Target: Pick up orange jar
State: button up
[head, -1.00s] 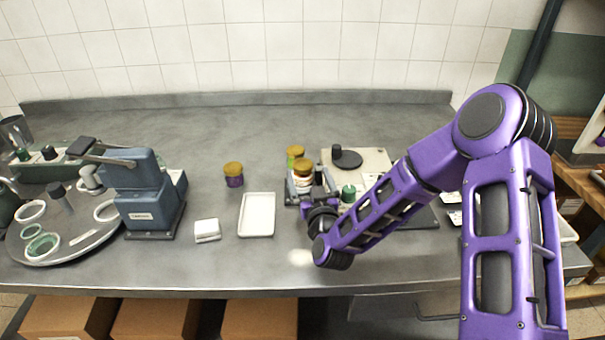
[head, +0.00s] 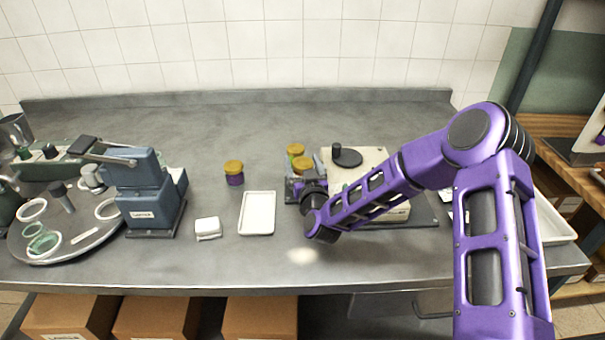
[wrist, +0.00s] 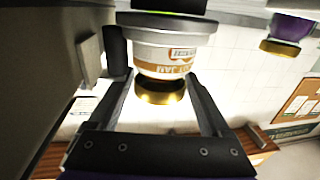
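A gold-lidded jar (head: 303,165) stands right of the counter's middle, its body largely hidden behind my gripper in the head view. In the wrist view, a jar (wrist: 164,60) with a white and orange label and a gold end fills the space ahead of my gripper (wrist: 160,80). The fingers are spread, one on each side of this jar. I cannot tell whether they touch it. A second gold-lidded jar (head: 296,150) stands just behind. A purple jar (head: 234,173) with a gold lid stands apart to the left; a purple jar also shows in the wrist view (wrist: 287,27).
A white tray (head: 257,213) and a small white block (head: 208,228) lie left of my gripper. A pale device (head: 365,160) with a dark knob stands close on the right. A blue-grey machine (head: 146,195) and round turntable (head: 70,240) occupy the left. The rear counter is clear.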

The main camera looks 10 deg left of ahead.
jog(key=c, duration=1.2)
grip_shut()
jog(key=shift+r, duration=0.15)
